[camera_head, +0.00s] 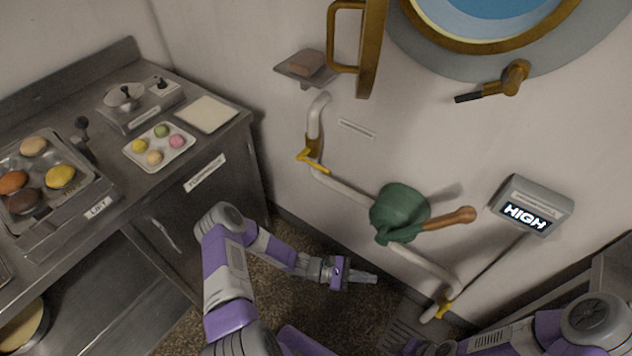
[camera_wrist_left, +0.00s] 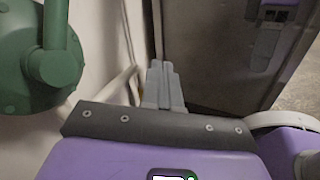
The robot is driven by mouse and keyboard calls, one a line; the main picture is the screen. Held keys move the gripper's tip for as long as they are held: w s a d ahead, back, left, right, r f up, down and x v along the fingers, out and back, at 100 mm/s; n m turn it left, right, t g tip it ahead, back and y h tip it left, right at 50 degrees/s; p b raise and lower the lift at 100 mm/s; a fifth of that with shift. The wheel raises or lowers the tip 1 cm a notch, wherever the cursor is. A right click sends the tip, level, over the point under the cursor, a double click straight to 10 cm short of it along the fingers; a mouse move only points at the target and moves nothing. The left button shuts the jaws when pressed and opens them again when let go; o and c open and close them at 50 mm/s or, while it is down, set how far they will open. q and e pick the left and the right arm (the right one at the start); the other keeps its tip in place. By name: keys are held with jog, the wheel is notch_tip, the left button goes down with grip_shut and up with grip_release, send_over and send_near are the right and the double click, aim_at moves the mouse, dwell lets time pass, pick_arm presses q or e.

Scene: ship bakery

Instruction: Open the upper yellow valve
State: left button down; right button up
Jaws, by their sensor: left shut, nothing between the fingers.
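The upper yellow valve (camera_head: 312,157) is a small lever on the white wall pipe (camera_head: 345,192), left of the green pump body (camera_head: 398,212). Its lever slants down to the right across the pipe. A lower yellow valve (camera_head: 442,307) sits near the pipe's bottom end. My left gripper (camera_head: 374,278) is shut and empty, below the green body and apart from the upper valve. In the left wrist view its fingers (camera_wrist_left: 160,68) are together, with the green body (camera_wrist_left: 35,65) at left. My right arm shows at bottom right; its jaws are not clear.
A brown handle (camera_head: 450,218) sticks out from the green body. A grey box reading HIGH (camera_head: 530,208) is on the wall at right. A soap shelf (camera_head: 305,68) and a brass-framed porthole (camera_head: 480,40) are above. A steel counter (camera_head: 225,135) stands at left.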

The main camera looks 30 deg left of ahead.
pick_arm(q)
jog(key=w+a+r+n+t+y, duration=0.1)
jog(key=w+a+n+t+y, duration=0.2)
jog(key=a+n+t+y, duration=0.4)
jog(key=w+a+r+n+t+y, duration=0.1)
jog(key=w+a+n+t+y, duration=0.2)
jog(key=a+n+t+y, duration=0.5)
jog(key=a+t, duration=0.3)
jog(key=a, duration=1)
jog(key=shift+w+r+n+b, duration=0.25)
jog(key=shift+r+n+b, duration=0.05)
jog(key=shift+r+n, duration=0.1)
jog(key=shift+w+d, duration=0.1)
jog(key=w+r+b, duration=0.1)
jog(key=w+r, duration=0.8)
jog(key=shift+d+r+b, duration=0.2)
jog(key=shift+d+b, duration=0.15)
